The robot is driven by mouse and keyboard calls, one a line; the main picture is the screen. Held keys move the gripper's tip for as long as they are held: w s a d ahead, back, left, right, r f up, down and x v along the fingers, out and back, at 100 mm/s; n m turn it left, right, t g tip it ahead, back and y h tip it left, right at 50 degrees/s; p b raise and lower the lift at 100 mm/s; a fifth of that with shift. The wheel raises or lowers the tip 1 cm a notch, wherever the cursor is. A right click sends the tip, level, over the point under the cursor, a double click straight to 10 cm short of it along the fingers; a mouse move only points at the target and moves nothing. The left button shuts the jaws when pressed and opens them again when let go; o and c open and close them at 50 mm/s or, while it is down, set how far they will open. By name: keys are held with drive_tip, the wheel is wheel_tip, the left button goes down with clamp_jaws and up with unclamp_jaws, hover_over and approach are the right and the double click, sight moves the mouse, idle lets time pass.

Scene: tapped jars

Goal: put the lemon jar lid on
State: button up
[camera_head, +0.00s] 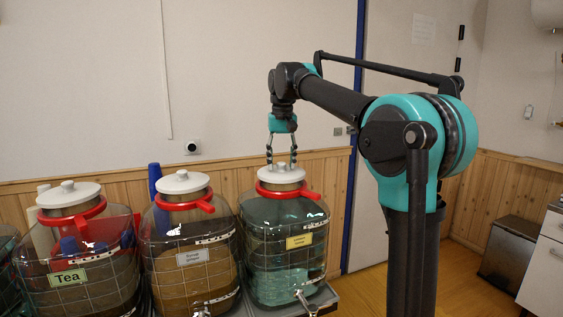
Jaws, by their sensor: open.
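The right-hand jar (283,240) holds blue-green liquid and has a yellow label (299,242), its writing too small to read surely. I cannot tell for certain that it is the lemon jar. A white lid (274,176) with a knob lies level over this jar's mouth, above its red collar (300,193). My gripper (281,160) points down directly above this lid, its open fingers on either side of the knob. I cannot tell whether they touch it, nor whether the lid is fully seated.
A jar labelled Tea (78,255) and a middle jar (190,250) stand close on the left, both with white lids and red collars. A metal tap (306,302) sticks out at the right jar's front. A wall is behind; open floor lies right.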

wheel_tip(320, 180, up, 12)
drive_tip(key=s, duration=0.1)
drive_tip(key=shift+s, duration=0.2)
idle(0.3)
drive_tip(key=shift+d+f, duration=0.1)
idle(0.8)
